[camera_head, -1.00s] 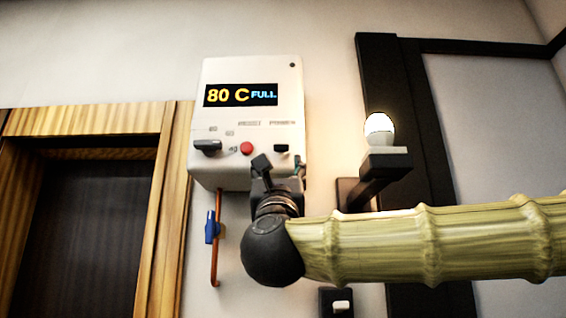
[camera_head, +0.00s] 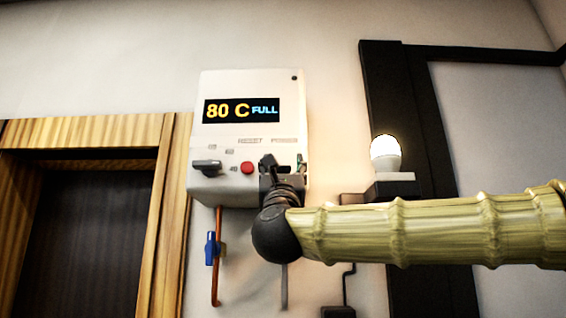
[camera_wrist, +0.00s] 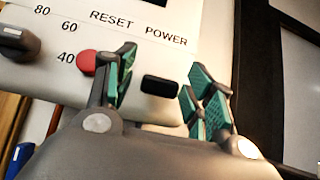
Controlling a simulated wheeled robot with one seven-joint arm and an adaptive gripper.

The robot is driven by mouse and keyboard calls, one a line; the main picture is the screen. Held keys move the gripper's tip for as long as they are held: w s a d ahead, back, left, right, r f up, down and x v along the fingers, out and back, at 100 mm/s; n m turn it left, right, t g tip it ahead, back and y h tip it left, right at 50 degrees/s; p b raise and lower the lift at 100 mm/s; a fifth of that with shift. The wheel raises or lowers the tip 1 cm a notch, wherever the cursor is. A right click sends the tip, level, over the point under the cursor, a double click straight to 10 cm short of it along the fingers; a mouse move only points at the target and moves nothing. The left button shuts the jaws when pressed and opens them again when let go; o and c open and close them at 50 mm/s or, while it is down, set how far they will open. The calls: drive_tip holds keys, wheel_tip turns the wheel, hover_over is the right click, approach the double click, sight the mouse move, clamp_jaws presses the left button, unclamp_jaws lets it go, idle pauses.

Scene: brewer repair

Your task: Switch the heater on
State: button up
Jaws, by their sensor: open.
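The heater (camera_head: 215,140) is a white wall box. Its display (camera_head: 240,109) reads 80 C FULL. A black switch (camera_wrist: 160,86) sits below the POWER label in the wrist view; in the head view my gripper largely covers that spot. My gripper (camera_wrist: 164,60) is open, with one green-padded finger left of the black switch and the other right of it. It holds nothing. I cannot tell whether the pads touch the panel. In the head view my gripper (camera_head: 284,163) is at the lower right of the heater.
A red RESET button (camera_wrist: 88,62) is close beside the left finger. A dark dial (camera_wrist: 17,40) is further left. A copper pipe with a blue valve handle (camera_head: 210,248) hangs below the heater. A lit bulb (camera_head: 385,153) stands to the right, above my arm.

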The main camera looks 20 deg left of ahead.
drive_tip(key=shift+w, duration=0.1)
drive_tip(key=c, duration=1)
drive_tip(key=shift+r, duration=0.1)
drive_tip(key=shift+c, duration=0.2)
drive_tip(key=shift+r+g, duration=0.1)
drive_tip(key=shift+g, duration=0.2)
drive_tip(key=shift+r+g+h, duration=0.3)
drive_tip(key=shift+r+g, duration=0.15)
drive_tip(key=shift+g, duration=0.35)
drive_tip(key=shift+r+g+h+p, duration=0.3)
drive_tip(key=shift+r+g+p, duration=0.3)
drive_tip(key=shift+g, duration=0.3)
drive_tip(key=shift+r+g+h+p, duration=0.3)
drive_tip(key=shift+r+g+p, duration=0.25)
drive_tip(key=shift+g+p, duration=0.5)
drive_tip(key=shift+r+g+p, duration=0.2)
drive_tip(key=shift+g+p, duration=0.3)
drive_tip(key=shift+g, duration=0.15)
